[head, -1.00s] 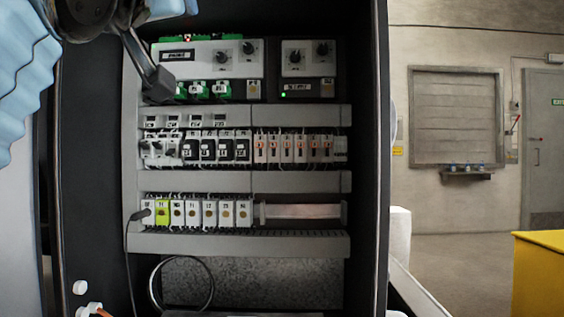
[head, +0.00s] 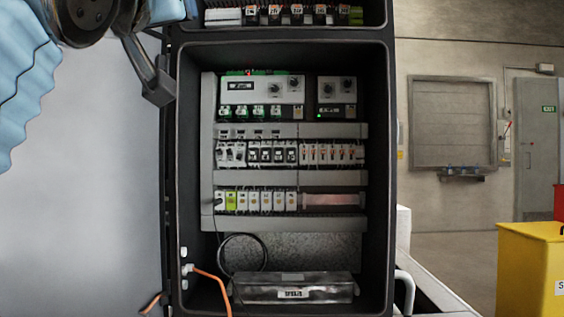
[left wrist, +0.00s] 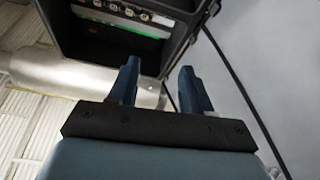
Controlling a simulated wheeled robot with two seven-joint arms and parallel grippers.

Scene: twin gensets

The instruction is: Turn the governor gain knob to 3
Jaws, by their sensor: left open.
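Two control modules sit at the top of the open cabinet in the head view. The wide left module (head: 246,91) carries two dark knobs (head: 284,89), and the narrower right module (head: 336,96) carries two more (head: 336,88). Their labels are too small to read, so I cannot tell which is the governor gain knob or its setting. My left gripper (head: 160,88) is left of the modules in the picture, by the cabinet's upper left edge. In the left wrist view its two fingers (left wrist: 160,80) are apart with nothing between them. My right gripper is not in view.
The cabinet frame (head: 387,180) surrounds rows of breakers (head: 258,153) and terminals. An orange cable (head: 212,278) hangs at its lower left. Another compartment (head: 290,17) is above. A yellow box (head: 530,270) stands right. Open floor lies behind it.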

